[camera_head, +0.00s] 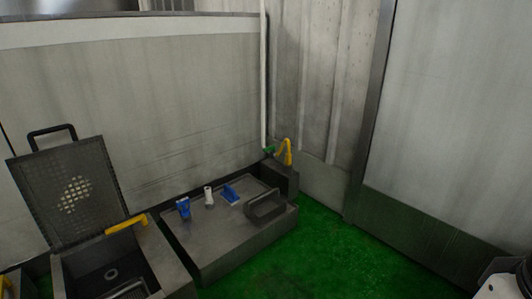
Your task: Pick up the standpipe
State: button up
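A small white upright tube (209,197), which looks most like the standpipe, stands on the metal counter (216,240) in the middle of the view. It is between two blue objects, one on its left (183,207) and one on its right (230,195). Nothing is touching it that I can see. My gripper's fingers are not in view. A white and dark part of my own arm shows at the bottom right corner, far from the tube.
On the left, a perforated lid (68,191) stands open by a sink basin (108,277) with a yellow bar (127,225). Green floor (300,270) is clear.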

aim_at(208, 201)
jog(key=i+l, duration=0.1)
jog(key=i, duration=0.4)
jog(key=i+l+u, duration=0.1)
jog(key=i, duration=0.35)
jog(key=i+l, duration=0.2)
jog(key=i, duration=0.3)
jog(key=i+l+u, duration=0.2)
jog(key=i+u, duration=0.25)
jog(key=i+l+u, duration=1.05)
jog(key=l+u, duration=0.25)
